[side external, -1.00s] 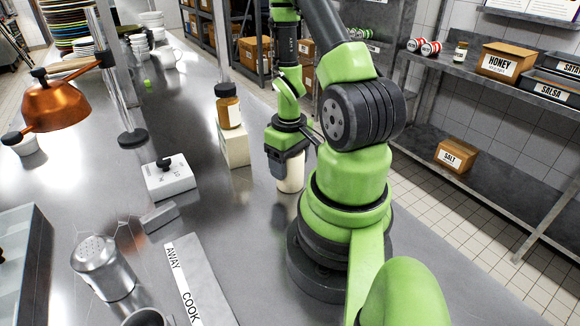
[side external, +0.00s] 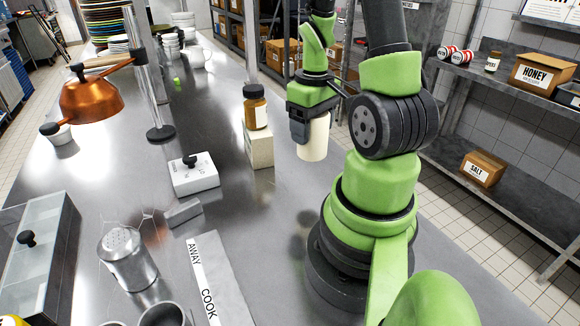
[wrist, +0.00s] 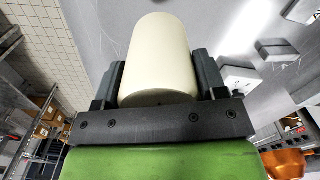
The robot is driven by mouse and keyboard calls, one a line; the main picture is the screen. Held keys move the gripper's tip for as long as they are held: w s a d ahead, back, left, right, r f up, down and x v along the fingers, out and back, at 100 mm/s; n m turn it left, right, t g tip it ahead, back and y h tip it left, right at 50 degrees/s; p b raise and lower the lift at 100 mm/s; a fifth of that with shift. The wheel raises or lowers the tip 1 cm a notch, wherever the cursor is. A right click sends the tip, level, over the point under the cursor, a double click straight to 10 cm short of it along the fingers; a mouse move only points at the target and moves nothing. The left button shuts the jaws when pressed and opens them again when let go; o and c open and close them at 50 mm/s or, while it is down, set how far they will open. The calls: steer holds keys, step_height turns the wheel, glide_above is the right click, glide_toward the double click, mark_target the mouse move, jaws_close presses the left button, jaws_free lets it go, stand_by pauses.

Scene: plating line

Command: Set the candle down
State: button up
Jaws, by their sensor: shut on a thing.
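The candle (side external: 314,140) is a cream-coloured cylinder, upright in the side view. My gripper (side external: 312,128) is shut on it, with a dark finger on either side. In the wrist view the candle (wrist: 161,60) sits between the two fingers of my gripper (wrist: 160,85). In the side view its lower end seems to hang above the steel counter (side external: 275,225), to the right of a pale block with an amber jar. The exact gap below it is hard to tell.
The amber jar (side external: 255,106) stands on the pale block (side external: 260,147), close left of the candle. A white box with a black knob (side external: 195,175), a metal shaker (side external: 128,258) and an AWAY/COOK strip (side external: 207,280) lie further left. The counter in front of the candle is clear.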

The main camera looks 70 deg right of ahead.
steer(key=w+a+n, duration=0.9)
steer(key=a+n, duration=0.2)
steer(key=a, duration=0.2)
steer(key=f, duration=0.9)
steer(key=shift+w+d+f, duration=0.1)
steer(key=shift+d+f, duration=0.1)
steer(key=shift+f, duration=0.05)
steer(key=o, duration=1.1)
steer(key=shift+f, duration=0.15)
steer(key=shift+c, duration=0.2)
